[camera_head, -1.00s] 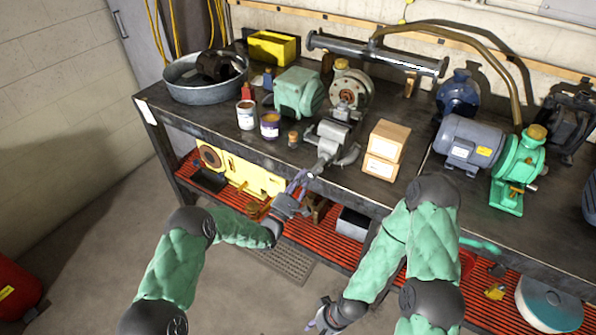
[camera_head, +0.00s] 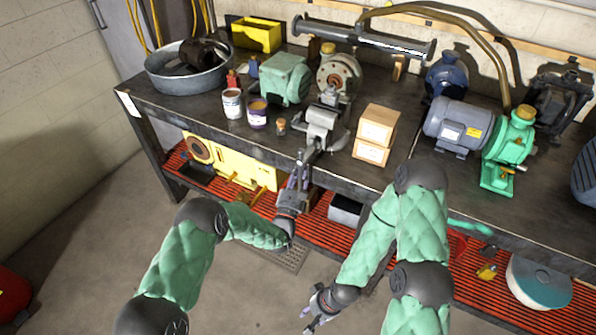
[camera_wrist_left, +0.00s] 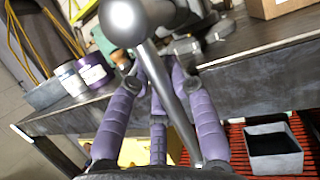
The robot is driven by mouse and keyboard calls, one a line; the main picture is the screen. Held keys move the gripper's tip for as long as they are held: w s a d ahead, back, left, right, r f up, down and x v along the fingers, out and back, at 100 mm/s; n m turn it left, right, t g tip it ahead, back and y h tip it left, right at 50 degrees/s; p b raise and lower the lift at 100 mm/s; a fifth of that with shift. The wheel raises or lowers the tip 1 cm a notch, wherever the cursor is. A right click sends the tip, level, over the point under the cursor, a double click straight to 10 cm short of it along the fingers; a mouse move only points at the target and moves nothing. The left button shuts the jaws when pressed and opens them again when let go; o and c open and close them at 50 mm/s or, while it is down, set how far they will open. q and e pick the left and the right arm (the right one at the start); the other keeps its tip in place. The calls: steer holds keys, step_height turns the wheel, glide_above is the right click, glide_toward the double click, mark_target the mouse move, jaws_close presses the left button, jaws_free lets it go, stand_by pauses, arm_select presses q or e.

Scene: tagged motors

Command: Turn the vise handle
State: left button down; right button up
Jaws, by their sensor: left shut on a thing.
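The grey metal vise (camera_head: 322,128) is at the front edge of the workbench, its screw end sticking out over the edge. Its handle, a metal rod with a ball end, shows close up in the left wrist view (camera_wrist_left: 172,88). My left gripper (camera_head: 299,178) is just in front of and below the vise, its purple fingers shut around the handle (camera_wrist_left: 150,85). In the head view the handle is mostly hidden by the fingers. My right gripper (camera_head: 312,314) hangs low over the floor, away from the bench, with its fingers apart and nothing between them.
On the workbench (camera_head: 430,205), two stacked boxes (camera_head: 376,134) stand right of the vise, and paint cans (camera_head: 257,113) stand left. Motors and a green pump (camera_head: 508,150) are farther right. Below is a red slatted shelf (camera_head: 330,238) with a grey bin (camera_head: 346,210). Floor in front is clear.

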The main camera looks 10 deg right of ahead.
arm_select(q)
steer(key=shift+s+d+r, duration=0.1)
steer(key=shift+d, duration=0.25)
steer(key=c, duration=1.1)
jaws_free()
steer(key=shift+d, duration=0.2)
steer(key=shift+a, duration=0.1)
steer(key=shift+a, duration=0.1)
steer(key=shift+s+a+f, duration=0.2)
steer(key=shift+f, duration=0.1)
steer(key=v, duration=1.1)
steer(key=shift+s, duration=0.1)
